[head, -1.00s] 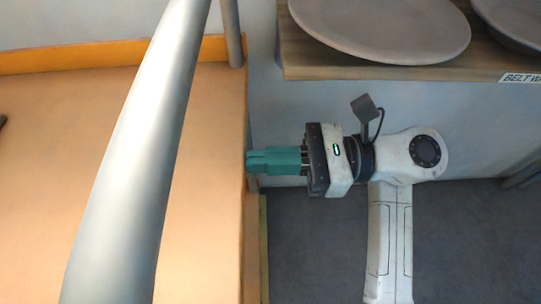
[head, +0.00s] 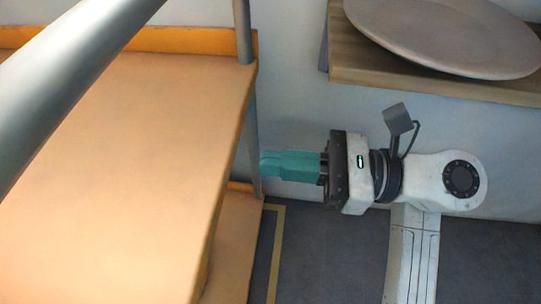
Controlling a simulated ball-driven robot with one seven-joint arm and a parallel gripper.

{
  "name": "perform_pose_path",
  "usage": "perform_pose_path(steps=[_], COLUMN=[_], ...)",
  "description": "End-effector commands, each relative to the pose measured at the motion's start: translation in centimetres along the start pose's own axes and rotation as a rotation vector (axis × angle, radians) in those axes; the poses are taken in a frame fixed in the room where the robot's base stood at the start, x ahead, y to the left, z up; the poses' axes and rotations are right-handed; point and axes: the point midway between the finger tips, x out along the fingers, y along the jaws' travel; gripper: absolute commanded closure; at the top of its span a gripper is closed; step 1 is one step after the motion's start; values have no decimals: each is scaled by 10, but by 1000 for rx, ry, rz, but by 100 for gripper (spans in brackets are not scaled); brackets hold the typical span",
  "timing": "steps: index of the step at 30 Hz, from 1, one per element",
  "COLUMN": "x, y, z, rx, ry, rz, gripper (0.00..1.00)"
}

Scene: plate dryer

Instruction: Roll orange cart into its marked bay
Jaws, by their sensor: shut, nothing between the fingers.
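The orange cart (head: 120,150) fills the left side, with an orange top shelf, a lower shelf (head: 232,235) and grey metal posts. A thick grey rail (head: 62,75) crosses the upper left close to the camera. My gripper (head: 264,165), with teal fingers, is shut and empty. It points left, with its tips right at the cart's far right post (head: 253,130); I cannot tell whether they touch it. A yellow floor line (head: 275,250), seemingly part of the bay marking, runs beside the cart's right edge. The cart's wheels and the rest of the marking are hidden.
A wooden shelf (head: 440,88) with a large grey plate (head: 450,35) juts out above and right of my gripper. A pale wall (head: 290,100) stands behind. Dark floor (head: 325,255) is open right of the yellow line, apart from my arm.

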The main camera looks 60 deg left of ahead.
Motion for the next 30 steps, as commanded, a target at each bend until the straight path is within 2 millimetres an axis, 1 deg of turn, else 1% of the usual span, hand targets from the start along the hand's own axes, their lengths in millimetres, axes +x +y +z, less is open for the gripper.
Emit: perform_pose_path(steps=[1,6,9,13,18,30], x=[-11,-45,-62,-79,-89,-89], y=[-1,-1,-1,-1,0,0], z=[2,2,1,1,0,0], rx=[2,1,2,2,1,1], ry=[-1,1,1,1,1,0], rz=[-6,-5,-4,-2,-1,0], gripper=[100,100,100,100,100,100])
